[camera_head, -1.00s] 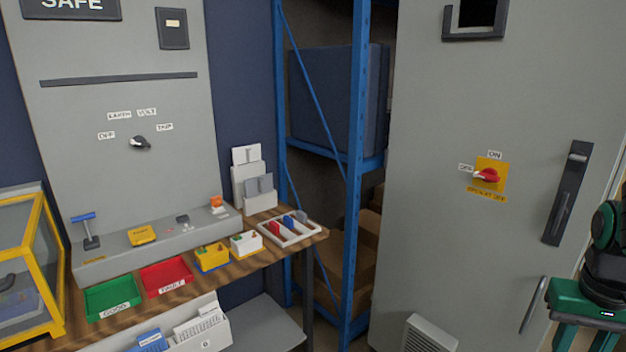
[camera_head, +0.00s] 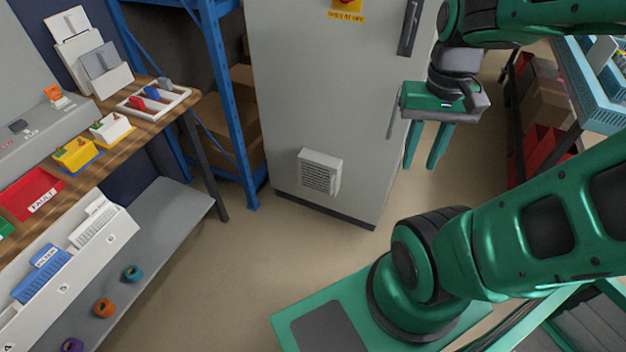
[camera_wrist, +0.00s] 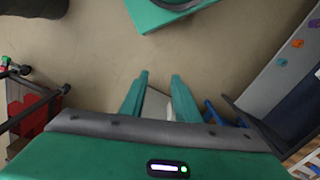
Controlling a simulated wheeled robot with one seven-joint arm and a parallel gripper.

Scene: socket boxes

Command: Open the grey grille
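The grey grille (camera_head: 320,172) is a light box with a slatted front, low on the front of the tall grey cabinet (camera_head: 310,90) in the head view. It looks closed. My gripper (camera_head: 425,165) hangs with its fingers down, to the right of the grille and higher, in front of the cabinet's right edge. The two green fingers are apart with nothing between them. In the wrist view my gripper (camera_wrist: 160,78) also shows its fingers apart over bare floor. A pale patch shows between the fingers there; I cannot tell what it is.
A wooden bench (camera_head: 165,92) with trays and a grey lower shelf (camera_head: 165,220) stands at the left. A blue rack (camera_head: 228,100) is beside the cabinet. A shelf with red bins (camera_head: 540,150) stands at the right. The floor (camera_head: 240,270) before the grille is clear.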

